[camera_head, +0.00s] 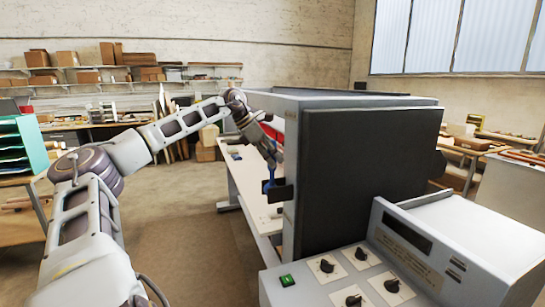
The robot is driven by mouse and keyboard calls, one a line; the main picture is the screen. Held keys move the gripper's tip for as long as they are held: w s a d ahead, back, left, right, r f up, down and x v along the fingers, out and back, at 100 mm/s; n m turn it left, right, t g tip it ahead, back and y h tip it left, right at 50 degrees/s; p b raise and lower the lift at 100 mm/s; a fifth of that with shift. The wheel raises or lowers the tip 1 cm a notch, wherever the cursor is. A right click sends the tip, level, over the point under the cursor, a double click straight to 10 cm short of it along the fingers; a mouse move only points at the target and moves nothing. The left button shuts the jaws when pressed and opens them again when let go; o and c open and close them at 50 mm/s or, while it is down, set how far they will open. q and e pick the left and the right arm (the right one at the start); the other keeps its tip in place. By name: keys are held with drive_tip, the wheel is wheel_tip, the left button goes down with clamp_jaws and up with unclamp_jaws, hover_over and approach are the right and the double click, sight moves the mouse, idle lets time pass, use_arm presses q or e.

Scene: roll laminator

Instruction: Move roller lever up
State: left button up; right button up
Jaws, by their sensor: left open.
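The roll laminator (370,170) is a large machine with a dark side panel and a light grey frame, filling the middle right. A black block-like part (281,193) with a blue piece (267,187) beside it sits at its left front edge; I cannot tell for sure whether this is the roller lever. My left arm reaches in from the left, and my left gripper (272,153) points down just above the blue piece and black part. It is open, small and partly dark, and I cannot tell whether it touches them. My right gripper is out of view.
A control panel with black knobs (327,266), a green switch (287,281) and a grey display box (405,240) stands at the lower right. A white table (250,190) lies behind my left gripper. Shelves with boxes line the back wall. Floor is open at centre left.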

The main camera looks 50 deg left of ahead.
use_arm(q)
drive_tip(key=v, duration=1.2)
drive_tip(key=shift+w, duration=0.15)
idle(0.7)
